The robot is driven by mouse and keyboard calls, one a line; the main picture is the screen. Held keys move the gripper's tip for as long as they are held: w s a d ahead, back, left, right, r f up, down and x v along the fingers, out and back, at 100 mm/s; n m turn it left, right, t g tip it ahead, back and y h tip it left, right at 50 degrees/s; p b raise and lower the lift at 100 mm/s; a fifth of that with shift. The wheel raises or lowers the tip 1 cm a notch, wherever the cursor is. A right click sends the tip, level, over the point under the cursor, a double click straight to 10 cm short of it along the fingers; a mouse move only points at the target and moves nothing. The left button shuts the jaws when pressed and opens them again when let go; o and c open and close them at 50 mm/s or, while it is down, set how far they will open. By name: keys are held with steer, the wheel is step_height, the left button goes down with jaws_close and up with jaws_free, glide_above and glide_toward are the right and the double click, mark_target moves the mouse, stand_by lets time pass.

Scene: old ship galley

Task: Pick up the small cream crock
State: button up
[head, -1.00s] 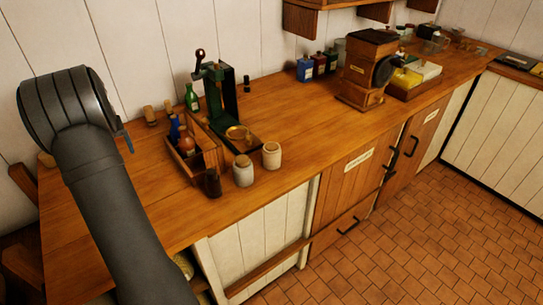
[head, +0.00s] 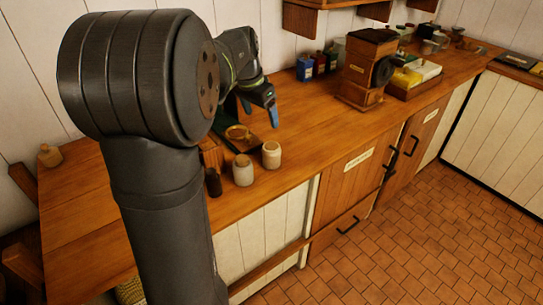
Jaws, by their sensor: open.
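Two small pale crocks stand upright side by side near the front edge of the wooden counter in the head view. I cannot tell for sure which is the small cream crock; the right one looks creamier. My gripper (head: 260,108) is open, above and behind the crocks, with its fingers pointing down. It appears empty and apart from both crocks.
A dark bottle (head: 213,182) stands left of the crocks. A green stand with a brass pan (head: 238,132) is behind them, partly hidden by my arm. A wooden grinder (head: 366,72) stands farther right. The counter (head: 315,118) between is clear.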

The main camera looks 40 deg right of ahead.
mark_target(274, 144)
steer(key=x, duration=1.7)
steer(key=shift+s+d+f, duration=0.2)
steer(key=c, duration=1.3)
steer(key=shift+r, duration=0.1)
steer(key=shift+c, duration=0.2)
steer(key=shift+r, duration=0.1)
steer(key=shift+r, duration=0.3)
step_height(274, 144, up, 4)
steer(key=shift+f, duration=0.15)
steer(key=s+d+r, duration=0.2)
steer(key=s+r, duration=0.4)
steer(key=s, duration=0.5)
steer(key=shift+s+d+r, duration=0.2)
steer(key=shift+d+r, duration=0.05)
steer(key=shift+d, duration=0.05)
